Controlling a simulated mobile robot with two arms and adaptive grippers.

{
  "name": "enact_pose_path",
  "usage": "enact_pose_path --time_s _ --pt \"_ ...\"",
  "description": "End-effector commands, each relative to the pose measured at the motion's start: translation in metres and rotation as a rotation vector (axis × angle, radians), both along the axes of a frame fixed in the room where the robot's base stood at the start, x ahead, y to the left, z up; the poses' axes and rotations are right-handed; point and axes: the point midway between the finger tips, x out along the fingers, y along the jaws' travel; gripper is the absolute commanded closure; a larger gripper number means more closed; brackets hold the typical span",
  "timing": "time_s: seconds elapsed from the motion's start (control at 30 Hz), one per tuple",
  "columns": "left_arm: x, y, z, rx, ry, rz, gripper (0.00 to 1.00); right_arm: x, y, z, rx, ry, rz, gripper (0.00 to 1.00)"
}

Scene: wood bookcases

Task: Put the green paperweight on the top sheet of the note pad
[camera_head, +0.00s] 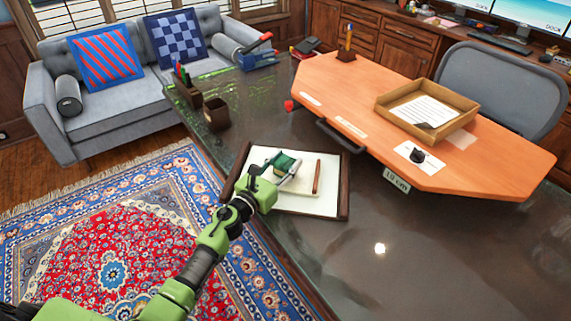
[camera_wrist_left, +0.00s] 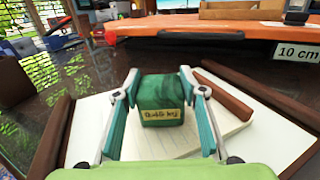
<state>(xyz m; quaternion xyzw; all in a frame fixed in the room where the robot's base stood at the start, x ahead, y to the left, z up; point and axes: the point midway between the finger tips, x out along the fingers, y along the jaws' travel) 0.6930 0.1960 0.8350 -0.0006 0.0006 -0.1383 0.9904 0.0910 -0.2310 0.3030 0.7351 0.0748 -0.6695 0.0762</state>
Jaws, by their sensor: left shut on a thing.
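The green paperweight (camera_head: 286,162) is a green block with a small tan label facing me in the left wrist view (camera_wrist_left: 162,95). My left gripper (camera_head: 289,168) is shut on it, with one teal finger on each side (camera_wrist_left: 160,76). The pale note pad (camera_head: 301,188) lies on a white desk blotter (camera_head: 328,207) with dark side bars. In the left wrist view the note pad (camera_wrist_left: 208,138) shows below and behind the paperweight. I cannot tell whether the paperweight touches the top sheet. My right gripper is out of view.
A brown stick (camera_head: 317,176) lies at the note pad's right side. An orange raised board (camera_head: 420,150) with a wooden paper tray (camera_head: 465,118) stands behind. A dark pen cup (camera_head: 216,113) and a stapler-like blue tool (camera_head: 258,57) are at the left. The desk's front right is clear.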

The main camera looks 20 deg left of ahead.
Motion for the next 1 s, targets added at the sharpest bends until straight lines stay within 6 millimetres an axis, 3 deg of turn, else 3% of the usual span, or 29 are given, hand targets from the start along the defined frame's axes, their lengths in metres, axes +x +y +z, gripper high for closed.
enact_pose_path --time_s 0.2,0.23,0.3,0.73,1.0 --pt "0.0 0.0 -0.002 0.001 -0.003 -0.001 0.97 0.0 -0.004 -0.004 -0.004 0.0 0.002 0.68" --pt "0.0 0.0 -0.003 0.001 0.001 -0.001 0.59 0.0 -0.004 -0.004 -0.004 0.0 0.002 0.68" --pt "0.0 0.0 -0.002 0.001 0.001 -0.001 0.45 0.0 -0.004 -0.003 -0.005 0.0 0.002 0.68" --pt "0.0 0.0 0.003 0.0 0.0 0.0 0.45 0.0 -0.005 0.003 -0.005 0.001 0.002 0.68" --pt "-0.046 0.013 -0.001 0.004 0.003 -0.001 0.45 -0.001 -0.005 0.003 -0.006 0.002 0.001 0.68"
